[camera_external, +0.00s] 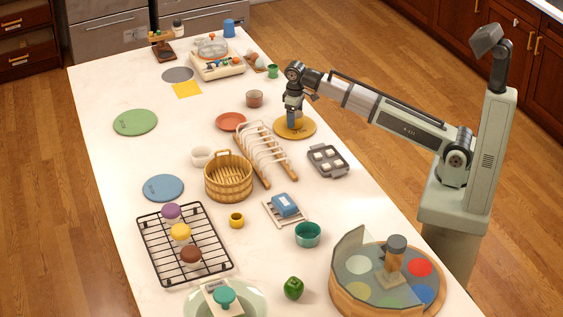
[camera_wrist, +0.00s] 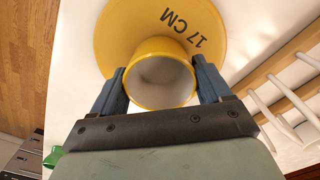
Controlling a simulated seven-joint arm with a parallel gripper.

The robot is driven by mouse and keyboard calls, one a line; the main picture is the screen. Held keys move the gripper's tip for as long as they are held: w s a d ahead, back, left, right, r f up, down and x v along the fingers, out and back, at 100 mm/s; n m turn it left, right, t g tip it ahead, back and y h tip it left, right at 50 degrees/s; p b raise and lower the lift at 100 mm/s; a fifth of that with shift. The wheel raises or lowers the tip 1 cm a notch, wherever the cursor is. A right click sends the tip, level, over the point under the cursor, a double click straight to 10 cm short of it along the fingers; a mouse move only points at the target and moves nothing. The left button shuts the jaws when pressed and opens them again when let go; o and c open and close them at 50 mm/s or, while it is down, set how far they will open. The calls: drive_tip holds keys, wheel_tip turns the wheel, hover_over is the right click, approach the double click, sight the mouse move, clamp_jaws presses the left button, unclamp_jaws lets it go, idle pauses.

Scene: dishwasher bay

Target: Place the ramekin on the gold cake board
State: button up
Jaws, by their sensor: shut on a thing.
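The ramekin (camera_wrist: 160,50), yellow outside and pale inside, is between the two blue fingers of my gripper (camera_wrist: 157,76), which is shut on it. Its open mouth faces the wrist camera. The gold cake board (camera_wrist: 115,35), a round disc marked "17 CM", lies directly behind the ramekin in the wrist view. In the external view my gripper (camera_external: 293,124) points down over the gold cake board (camera_external: 309,128), and the fingers mostly hide the ramekin. I cannot tell whether the ramekin touches the board or is just above it.
A white dish rack (camera_external: 262,146) on wooden rails stands left of the board, with a grey tin (camera_external: 327,160) in front. A terracotta plate (camera_external: 231,121) and a brown cup (camera_external: 254,98) lie to the left. The counter's right edge is close to the board.

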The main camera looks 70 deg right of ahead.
drive_tip(key=shift+f, duration=0.15)
drive_tip(key=o, duration=1.1)
wheel_tip(320, 180, up, 8)
drive_tip(key=shift+f, duration=0.1)
